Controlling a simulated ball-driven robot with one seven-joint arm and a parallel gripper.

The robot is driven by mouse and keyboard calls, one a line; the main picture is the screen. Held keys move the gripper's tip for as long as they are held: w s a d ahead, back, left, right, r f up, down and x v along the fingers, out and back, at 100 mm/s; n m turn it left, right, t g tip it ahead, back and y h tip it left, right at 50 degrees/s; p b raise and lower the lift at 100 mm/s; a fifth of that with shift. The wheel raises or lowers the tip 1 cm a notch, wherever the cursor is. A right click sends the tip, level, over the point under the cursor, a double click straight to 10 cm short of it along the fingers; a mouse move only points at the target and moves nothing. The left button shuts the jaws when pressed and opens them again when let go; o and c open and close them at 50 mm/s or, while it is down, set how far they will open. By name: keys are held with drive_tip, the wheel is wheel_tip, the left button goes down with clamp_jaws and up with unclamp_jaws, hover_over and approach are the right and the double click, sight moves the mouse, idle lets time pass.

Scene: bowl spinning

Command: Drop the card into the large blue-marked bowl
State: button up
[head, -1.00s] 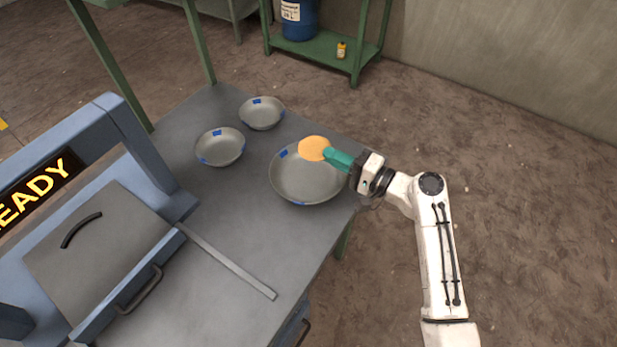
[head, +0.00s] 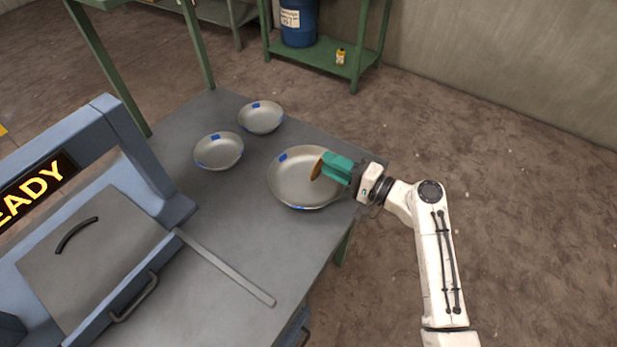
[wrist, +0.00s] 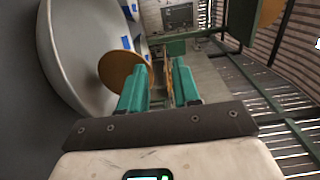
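The card is an orange disc (head: 317,168), seen nearly edge-on in the head view over the right part of the large blue-marked bowl (head: 290,188). In the wrist view the orange disc (wrist: 118,68) shows its face, outside and partly behind the left teal finger, with the bowl (wrist: 60,60) beyond it. My gripper (head: 327,165) is over the bowl's right side.
Two smaller blue-marked bowls stand on the grey table (head: 215,235), one at the left (head: 219,152) and one behind (head: 260,118). A blue-framed machine with a READY display (head: 38,185) fills the left.

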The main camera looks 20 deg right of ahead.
drive_tip(key=b+v, duration=0.1)
drive_tip(key=v, duration=0.9)
drive_tip(key=shift+s+d+b, duration=0.25)
drive_tip(key=shift+s+b, duration=0.05)
drive_tip(key=shift+b, duration=0.1)
drive_tip(key=s+a+f+n+g+h, duration=0.2)
drive_tip(key=s+a+f+n+g, duration=0.1)
drive_tip(key=s+f+g, duration=0.25)
drive_tip(key=s+a+f+n+g+h, duration=0.2)
drive_tip(key=s+a+f+n+g, duration=0.2)
drive_tip(key=s+f, duration=0.3)
drive_tip(key=s+d+n+g+h, duration=0.1)
drive_tip(key=s+d+g+h, duration=0.1)
drive_tip(key=s, duration=0.4)
drive_tip(key=s+d+r+n+g+h, duration=0.1)
drive_tip(key=s+d+n+g+h, duration=0.1)
drive_tip(key=s, duration=0.5)
drive_tip(key=d+h, duration=0.1)
drive_tip(key=h, duration=0.1)
drive_tip(key=shift+d+h, duration=0.15)
drive_tip(key=shift+h, duration=0.25)
